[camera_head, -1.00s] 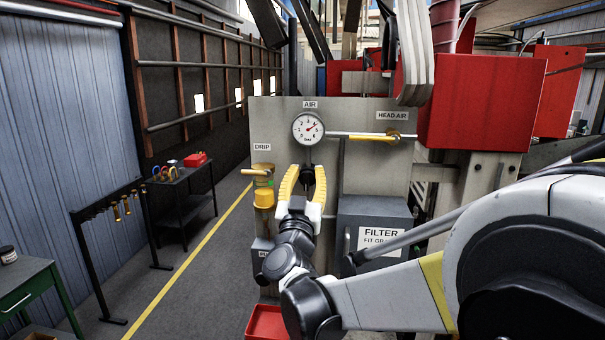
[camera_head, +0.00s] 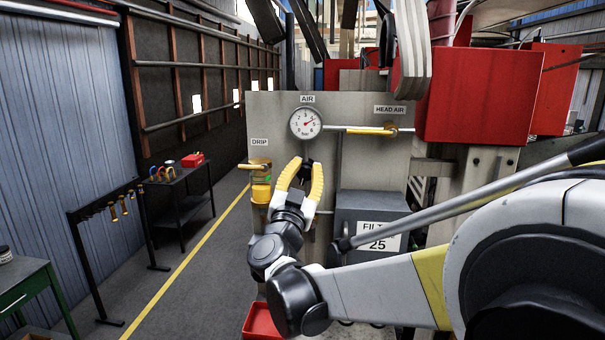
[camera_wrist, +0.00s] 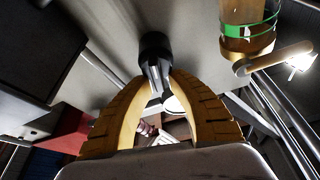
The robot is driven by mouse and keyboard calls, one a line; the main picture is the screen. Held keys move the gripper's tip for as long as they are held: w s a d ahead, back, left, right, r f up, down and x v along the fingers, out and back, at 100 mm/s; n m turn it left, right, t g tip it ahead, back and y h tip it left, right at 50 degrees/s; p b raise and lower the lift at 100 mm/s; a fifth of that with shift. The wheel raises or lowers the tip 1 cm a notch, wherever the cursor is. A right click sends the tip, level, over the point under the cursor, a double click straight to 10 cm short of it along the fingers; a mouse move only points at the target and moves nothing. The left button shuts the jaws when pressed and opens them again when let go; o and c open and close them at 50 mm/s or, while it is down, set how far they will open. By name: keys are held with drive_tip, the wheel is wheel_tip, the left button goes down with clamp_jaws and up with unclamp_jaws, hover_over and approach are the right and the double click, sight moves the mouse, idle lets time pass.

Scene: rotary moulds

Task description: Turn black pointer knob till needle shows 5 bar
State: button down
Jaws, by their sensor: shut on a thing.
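The black pointer knob (camera_head: 306,171) sits on the grey panel below the round white gauge (camera_head: 305,123), partly hidden by my fingers. In the wrist view, the knob (camera_wrist: 156,48) has a dark round base and a greyish pointer grip between my fingertips. My gripper (camera_head: 305,164), with yellow-padded fingers, is shut on the knob. It also shows in the wrist view (camera_wrist: 158,80). The gauge's dark red needle points to the upper right, at the higher numbers; its exact reading is too small to tell.
A yellow-handled valve on a pipe (camera_head: 374,131) is right of the gauge. The brass drip valve with its yellow bowl (camera_head: 261,187) stands close left of my gripper. A grey filter box (camera_head: 372,212) is at lower right, and a red tray (camera_head: 262,322) below.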

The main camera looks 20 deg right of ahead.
drive_tip(key=shift+s+d+f+m+g+h+b, duration=0.15)
drive_tip(key=shift+m+g+h+b, duration=0.3)
drive_tip(key=shift+m, duration=1)
drive_tip(key=shift+d+f+m+g+h+b, duration=0.2)
drive_tip(key=shift+m+g+h, duration=0.35)
drive_tip(key=shift+m, duration=0.9)
drive_tip(key=shift+r, duration=0.15)
drive_tip(key=c, duration=1.5)
unclamp_jaws()
drive_tip(key=shift+a, duration=0.1)
drive_tip(key=v, duration=1.2)
drive_tip(key=shift+r, duration=0.1)
